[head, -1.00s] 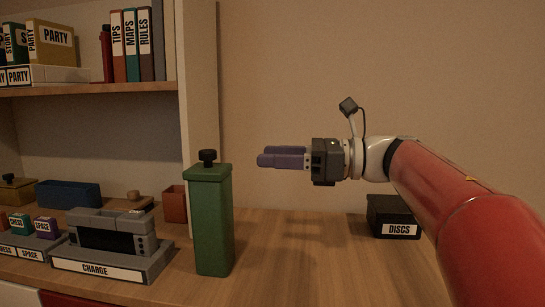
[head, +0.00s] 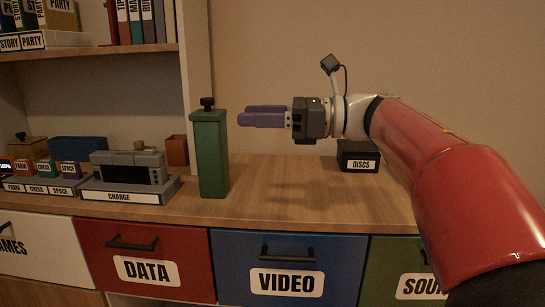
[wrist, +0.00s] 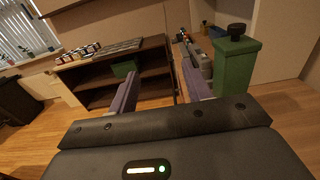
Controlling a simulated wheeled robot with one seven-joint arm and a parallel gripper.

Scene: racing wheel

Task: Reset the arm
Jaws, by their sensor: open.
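My gripper (head: 240,117) is at the end of my red arm, level above the wooden counter and pointing left in the head view. Its purple fingers are beside the upper part of the tall green container (head: 211,155) with a black knob on top. In the wrist view my gripper (wrist: 163,88) shows two purple fingers spread apart with nothing between them. The green container also stands at the right of the wrist view (wrist: 235,68).
The counter (head: 285,185) is clear below my gripper. A black DISCS box (head: 358,156) stands behind my arm. A CHARGE dock (head: 130,180) with a grey device is at left. Drawers labelled DATA (head: 147,255) and VIDEO (head: 288,265) are shut below. A shelf (head: 95,50) rises at left.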

